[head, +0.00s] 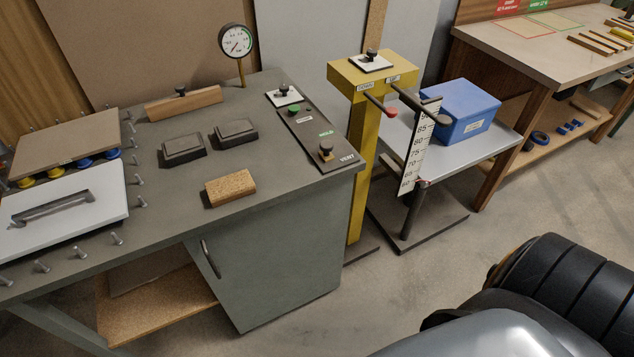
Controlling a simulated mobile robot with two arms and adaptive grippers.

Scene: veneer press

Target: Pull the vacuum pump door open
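The pump door appears to be the plain grey-green panel (275,270) under the right part of the bench. A dark curved bar handle (210,259) stands near its left edge, roughly upright. I see no clear gap at the door's edges, and it looks shut. The pump itself is not visible. Neither of my grippers shows in the head view, and nothing touches the handle.
The bench top (270,222) overhangs the door, with a cork block (230,188) near its front edge. An open shelf (160,305) lies left of the door. A yellow post (360,170) and a blue box (462,112) on a lift table stand right. Floor before the door is clear.

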